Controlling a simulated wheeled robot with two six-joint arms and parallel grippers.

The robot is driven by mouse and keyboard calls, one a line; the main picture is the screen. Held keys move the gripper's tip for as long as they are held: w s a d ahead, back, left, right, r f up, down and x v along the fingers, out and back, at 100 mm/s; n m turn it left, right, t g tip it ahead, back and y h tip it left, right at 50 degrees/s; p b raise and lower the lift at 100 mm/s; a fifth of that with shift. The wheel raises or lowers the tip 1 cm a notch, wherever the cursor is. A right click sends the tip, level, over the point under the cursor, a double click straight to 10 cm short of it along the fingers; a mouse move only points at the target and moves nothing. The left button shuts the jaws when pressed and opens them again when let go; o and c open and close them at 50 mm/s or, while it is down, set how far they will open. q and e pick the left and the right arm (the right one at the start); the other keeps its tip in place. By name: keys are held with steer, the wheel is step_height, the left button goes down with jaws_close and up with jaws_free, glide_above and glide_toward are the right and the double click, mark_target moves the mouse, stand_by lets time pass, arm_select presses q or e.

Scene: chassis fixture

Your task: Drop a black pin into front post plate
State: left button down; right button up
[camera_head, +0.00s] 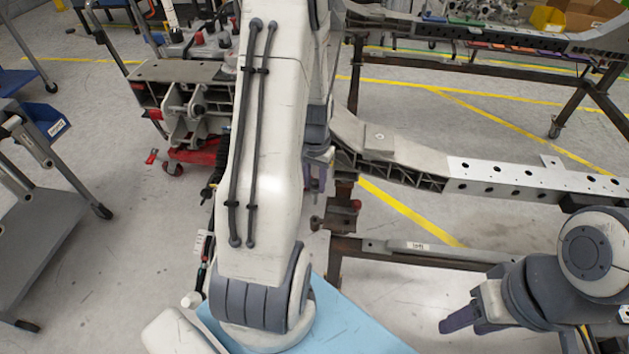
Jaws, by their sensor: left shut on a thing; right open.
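My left arm rises through the middle of the view, and its gripper (318,168) shows only in part behind the arm's right edge, beside the grey casting of the chassis frame. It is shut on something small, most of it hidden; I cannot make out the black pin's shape. My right gripper (460,319), with dark purple fingers, is open and empty at the lower right, pointing left, away from the frame. A grey casting with a small raised plate (379,139) lies just right of my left gripper. I cannot tell for sure which part is the front post plate.
A perforated light rail (530,181) runs right from the casting. A metal bracket fixture (187,108) stands left of my arm. A grey cart (38,240) is at far left.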

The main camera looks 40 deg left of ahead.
arm_select(q)
steer(key=shift+r+p, duration=1.85)
steer(key=shift+r, duration=0.35)
